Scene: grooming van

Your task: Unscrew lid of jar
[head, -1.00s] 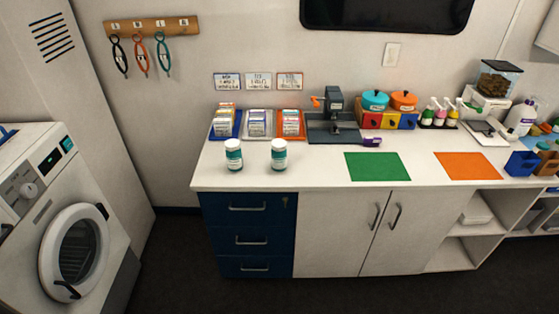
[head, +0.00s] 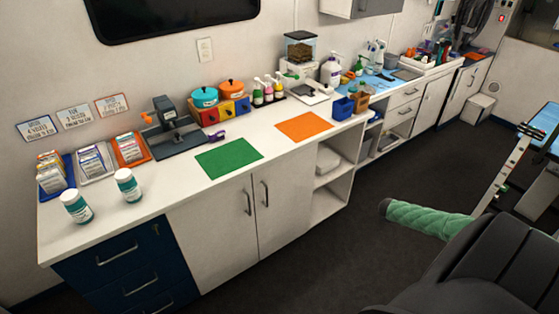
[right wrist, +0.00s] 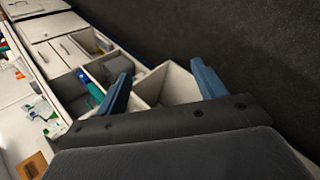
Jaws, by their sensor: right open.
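Two white jars with teal labels and white lids stand upright on the left end of the counter in the head view. One jar (head: 76,207) is nearer the left edge, and the other jar (head: 128,186) is just to its right. Both lids are on. My right gripper (right wrist: 160,75) shows only in the right wrist view, with its two blue fingers spread apart and nothing between them. It is away from the jars, near open shelf compartments. My left gripper is in neither view.
The white counter (head: 150,207) holds packet trays, a grey device (head: 173,130), a green mat (head: 229,157) and an orange mat (head: 304,126). A green wrapped bar (head: 432,220) and a dark ribbed shape fill the lower right. Dark floor lies in front of the cabinets.

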